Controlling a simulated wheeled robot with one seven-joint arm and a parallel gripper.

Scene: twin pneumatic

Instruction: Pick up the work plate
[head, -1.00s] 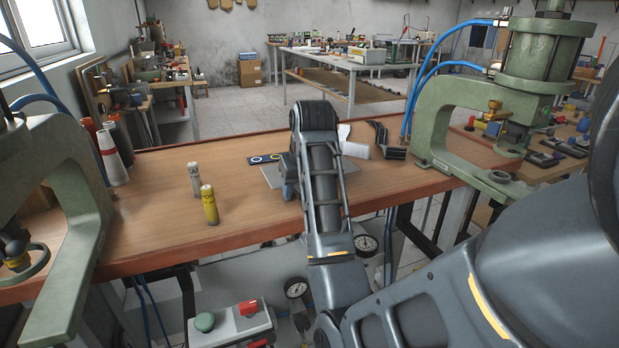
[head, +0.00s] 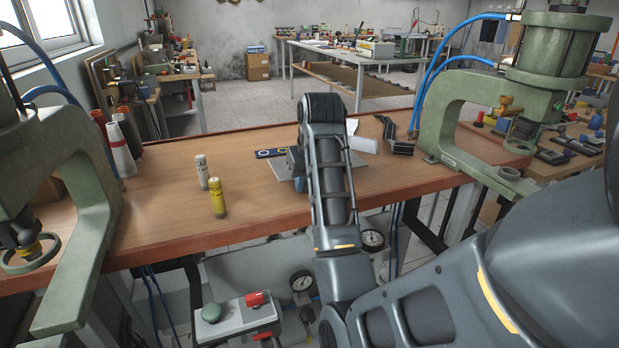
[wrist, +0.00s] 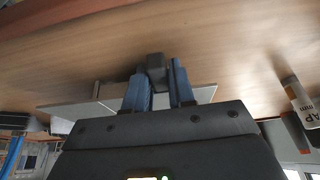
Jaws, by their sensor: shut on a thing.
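The work plate (head: 280,171) is a flat grey plate at the middle of the wooden bench, partly hidden behind my arm in the head view. It also shows in the wrist view (wrist: 204,95), with a dark block-like knob (wrist: 155,68) standing on it. My gripper (wrist: 158,84) has blue fingers on both sides of this knob and is shut on it. In the head view only a bit of my gripper (head: 297,168) shows beside the arm. I cannot tell whether the plate touches the bench or is clear of it.
Green presses stand at the left (head: 80,180) and right (head: 455,110). A yellow bottle (head: 218,198) and a white bottle (head: 202,172) stand left of the plate. A dark strip with rings (head: 270,153) lies behind it. A white block (head: 363,145) sits to the right.

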